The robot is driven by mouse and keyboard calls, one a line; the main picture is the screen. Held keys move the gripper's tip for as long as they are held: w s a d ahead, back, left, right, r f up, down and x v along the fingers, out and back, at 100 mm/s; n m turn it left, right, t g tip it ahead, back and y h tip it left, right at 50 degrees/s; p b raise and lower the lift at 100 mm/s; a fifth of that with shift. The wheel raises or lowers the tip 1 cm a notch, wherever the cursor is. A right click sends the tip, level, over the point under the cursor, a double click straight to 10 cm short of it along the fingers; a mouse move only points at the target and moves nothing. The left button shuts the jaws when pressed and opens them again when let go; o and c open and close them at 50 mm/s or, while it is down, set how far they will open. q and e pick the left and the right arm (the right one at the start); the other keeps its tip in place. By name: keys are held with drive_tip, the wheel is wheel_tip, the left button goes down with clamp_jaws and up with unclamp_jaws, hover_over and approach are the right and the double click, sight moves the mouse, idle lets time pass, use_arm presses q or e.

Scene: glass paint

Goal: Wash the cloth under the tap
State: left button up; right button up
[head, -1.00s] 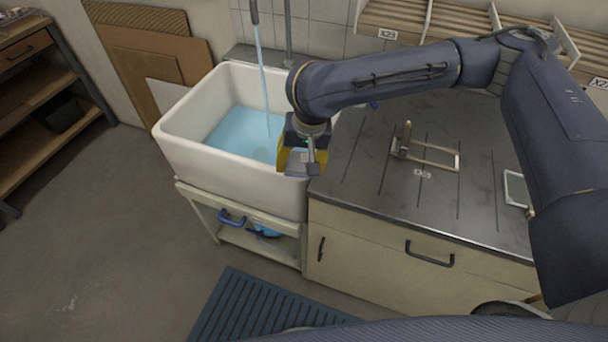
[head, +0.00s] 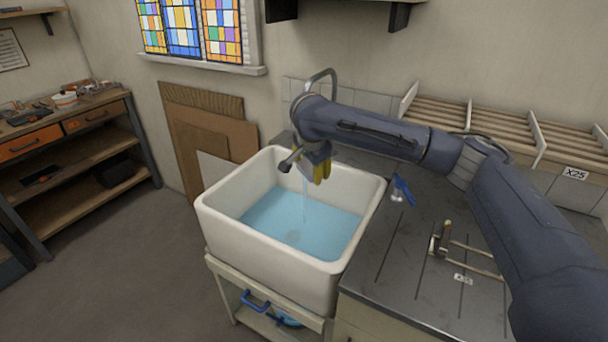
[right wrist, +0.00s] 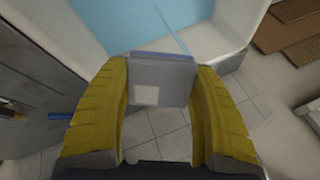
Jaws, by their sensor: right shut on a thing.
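My right gripper (head: 318,174), with yellow fingers, is over the back of the white sink (head: 240,252), above the blue water (head: 300,215). It is shut on a flat grey piece, apparently the cloth (right wrist: 160,80), which shows between the fingers in the right wrist view. In the head view the fingers and arm hide the cloth. A curved tap (head: 321,76) rises behind my arm, its spout hidden. A thin water stream (head: 304,205) falls into the basin just below the gripper. Whether it touches the cloth I cannot tell. My left gripper is out of view.
A dark counter (head: 385,280) adjoins the sink on the right, with a blue-handled item (head: 402,190) and a metal clamp-like frame (head: 470,255) on it. A slatted rack (head: 500,120) stands behind. Boards (head: 212,135) lean on the wall at left, near a workbench (head: 75,130).

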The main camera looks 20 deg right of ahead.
drive_tip(key=w+d+f, duration=0.1)
drive_tip(key=w, duration=0.5)
drive_tip(key=w+d+f, duration=0.1)
drive_tip(key=w+d, duration=0.1)
drive_tip(key=w, duration=0.5)
drive_tip(key=shift+w+d+f, duration=0.15)
drive_tip(key=shift+d+f, duration=0.15)
drive_tip(key=shift+f, duration=0.1)
idle(0.4)
drive_tip(key=shift+d, duration=0.25)
idle(0.6)
drive_tip(key=shift+d, duration=0.35)
drive_tip(key=shift+a, duration=0.2)
drive_tip(key=shift+a, duration=0.35)
drive_tip(key=shift+d, duration=0.3)
drive_tip(key=shift+d, duration=0.3)
